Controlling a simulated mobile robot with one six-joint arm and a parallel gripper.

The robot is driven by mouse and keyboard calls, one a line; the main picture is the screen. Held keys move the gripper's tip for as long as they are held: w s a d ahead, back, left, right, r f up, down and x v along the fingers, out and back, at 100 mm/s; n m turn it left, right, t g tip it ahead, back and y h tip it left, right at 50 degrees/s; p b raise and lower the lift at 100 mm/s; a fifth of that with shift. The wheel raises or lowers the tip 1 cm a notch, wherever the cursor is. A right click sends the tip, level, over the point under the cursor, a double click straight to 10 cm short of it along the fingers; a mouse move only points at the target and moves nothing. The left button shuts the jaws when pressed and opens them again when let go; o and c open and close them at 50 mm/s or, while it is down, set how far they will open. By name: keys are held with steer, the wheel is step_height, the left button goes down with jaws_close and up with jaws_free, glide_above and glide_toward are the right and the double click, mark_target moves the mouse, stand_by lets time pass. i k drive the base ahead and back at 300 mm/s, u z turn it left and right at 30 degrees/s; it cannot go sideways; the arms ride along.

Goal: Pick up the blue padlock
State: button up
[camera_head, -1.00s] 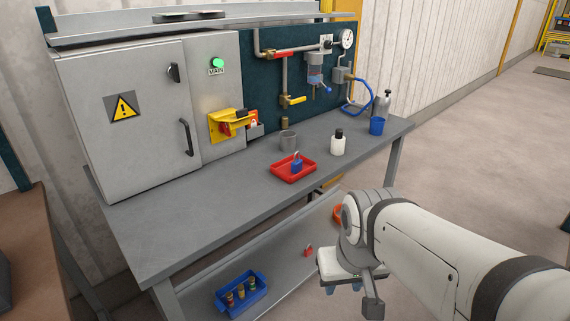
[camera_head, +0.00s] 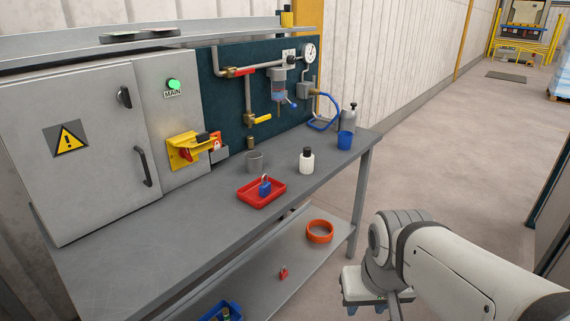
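The blue padlock (camera_head: 265,188) stands in a shallow red tray (camera_head: 247,203) on the grey bench, its shackle up. My gripper (camera_head: 368,309) is at the lower right, in front of the bench and lower than its top, well apart from the padlock. Its fingertips are small and partly cut off by the bottom edge of the picture, so I cannot tell whether it is open or shut.
The lower shelf holds an orange ring (camera_head: 319,231) and a red padlock (camera_head: 283,272). The bench front (camera_head: 130,280) is clear.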

mark_target(265, 188)
steer(key=z, duration=0.15)
steer(key=i, duration=1.45)
steer(key=u, duration=0.65)
